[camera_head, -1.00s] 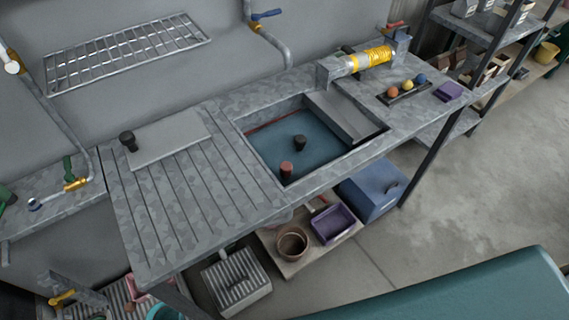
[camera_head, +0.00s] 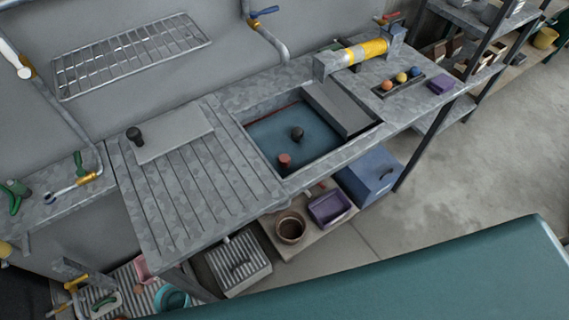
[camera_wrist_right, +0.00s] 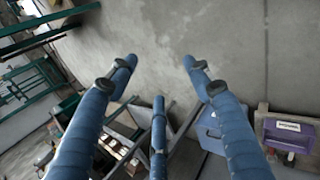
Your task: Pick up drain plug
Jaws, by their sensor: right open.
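A sink basin (camera_head: 262,127) with a blue-teal floor is set into the grey metal counter. In it stand a dark, round-topped plug-like piece (camera_head: 297,133) near the middle and a reddish cylindrical one (camera_head: 284,160) at the near edge. I cannot tell for certain which is the drain plug. Neither gripper is in the head view.
A grey block (camera_head: 340,108) covers the basin's right side. A yellow-wrapped roller (camera_head: 362,51), a tray of coloured balls (camera_head: 401,78) and a purple block (camera_head: 441,84) are on the right counter. A blue box (camera_head: 368,178) is below. The ribbed drainboard (camera_head: 190,190) is mostly clear.

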